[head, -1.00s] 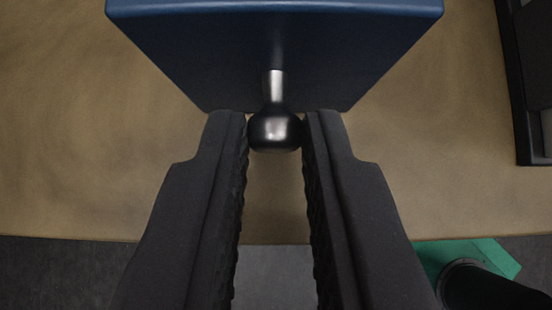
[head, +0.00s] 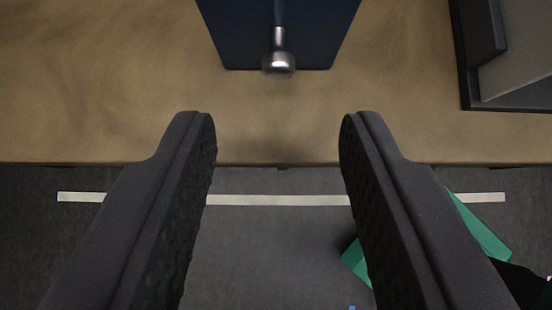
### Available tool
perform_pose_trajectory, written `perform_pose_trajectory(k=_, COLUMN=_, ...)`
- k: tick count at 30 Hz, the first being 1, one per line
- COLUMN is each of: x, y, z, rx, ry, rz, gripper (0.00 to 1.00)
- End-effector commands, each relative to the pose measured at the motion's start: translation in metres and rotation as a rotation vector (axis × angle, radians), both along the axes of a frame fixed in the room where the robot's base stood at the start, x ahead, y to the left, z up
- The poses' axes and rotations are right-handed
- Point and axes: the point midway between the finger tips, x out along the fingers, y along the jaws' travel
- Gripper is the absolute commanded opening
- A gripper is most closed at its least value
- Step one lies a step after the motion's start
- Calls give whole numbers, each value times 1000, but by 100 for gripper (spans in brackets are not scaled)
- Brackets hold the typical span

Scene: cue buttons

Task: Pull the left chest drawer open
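The drawer (head: 245,32) is a dark blue box front at the top middle of the head view. A shiny metal knob (head: 278,63) on a short stem sticks out from its front. My gripper (head: 278,125) is open, with its two black fingers wide apart and nothing between them. The fingertips are back from the knob and do not touch it. The top of the drawer and the rest of the chest are outside the view, so how far the drawer stands out cannot be told.
A tan table top (head: 120,90) lies under the drawer, and its front edge runs across the middle. A dark grey open-sided box (head: 470,60) stands at the right. Below are a grey floor with a white strip (head: 280,200) and a green object (head: 480,228).

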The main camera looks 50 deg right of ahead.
Motion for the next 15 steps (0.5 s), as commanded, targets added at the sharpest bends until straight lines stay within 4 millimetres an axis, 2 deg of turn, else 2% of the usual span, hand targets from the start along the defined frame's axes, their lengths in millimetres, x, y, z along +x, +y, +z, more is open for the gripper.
perform_pose_trajectory(k=1, x=-5, y=6, z=10, rx=-1, ry=-2, rz=1, gripper=37)
perform_pose_trajectory(k=6, x=-20, y=24, z=33, rx=1, ry=-4, rz=4, gripper=37)
perform_pose_trajectory(k=15, x=-34, y=38, z=51, rx=0, ry=-1, rz=2, gripper=37)
